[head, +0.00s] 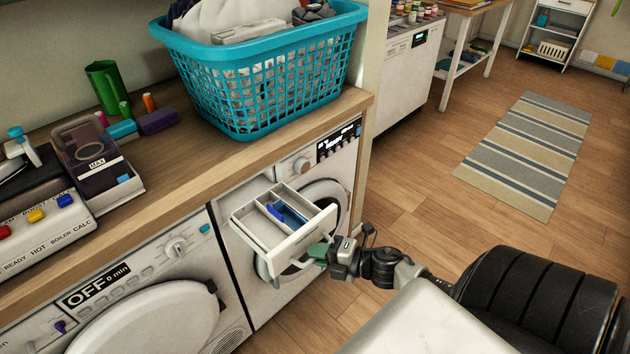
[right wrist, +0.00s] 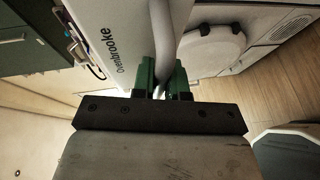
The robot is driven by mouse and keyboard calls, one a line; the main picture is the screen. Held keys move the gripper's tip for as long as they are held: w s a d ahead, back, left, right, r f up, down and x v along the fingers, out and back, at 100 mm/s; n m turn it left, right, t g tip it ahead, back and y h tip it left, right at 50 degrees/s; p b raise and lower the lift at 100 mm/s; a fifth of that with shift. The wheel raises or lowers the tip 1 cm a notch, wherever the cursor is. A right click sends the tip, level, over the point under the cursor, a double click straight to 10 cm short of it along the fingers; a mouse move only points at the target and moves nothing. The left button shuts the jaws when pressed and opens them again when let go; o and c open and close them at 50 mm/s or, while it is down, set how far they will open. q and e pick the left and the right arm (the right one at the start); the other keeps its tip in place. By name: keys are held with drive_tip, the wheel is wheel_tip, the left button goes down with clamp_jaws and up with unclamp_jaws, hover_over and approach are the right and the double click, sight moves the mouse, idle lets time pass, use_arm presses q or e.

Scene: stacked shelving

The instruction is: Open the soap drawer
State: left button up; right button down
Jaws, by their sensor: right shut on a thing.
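The soap drawer (head: 303,238) is white and stands pulled out from the upper left of the right-hand washing machine (head: 232,252). Its compartments show from above, with a blue insert (head: 287,213) in one of them. My right gripper (head: 321,252) has green fingers and is shut on the drawer's pale bar handle (head: 287,264). In the right wrist view, the gripper (right wrist: 163,82) closes around the handle (right wrist: 163,38), beside the drawer front (right wrist: 122,22) marked "Ovenbrooke". My left gripper is not in view.
A second machine (head: 150,285) with an "OFF 0 min" display stands at the left. A wooden counter (head: 200,160) above carries a teal laundry basket (head: 262,88) and a dark appliance (head: 92,160). Wooden floor with a striped rug (head: 530,150) lies open at the right.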

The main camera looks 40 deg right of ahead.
drive_tip(key=c, duration=1.4)
unclamp_jaws()
drive_tip(key=v, duration=1)
drive_tip(key=shift+s+d, duration=0.2)
drive_tip(key=shift+s, duration=0.15)
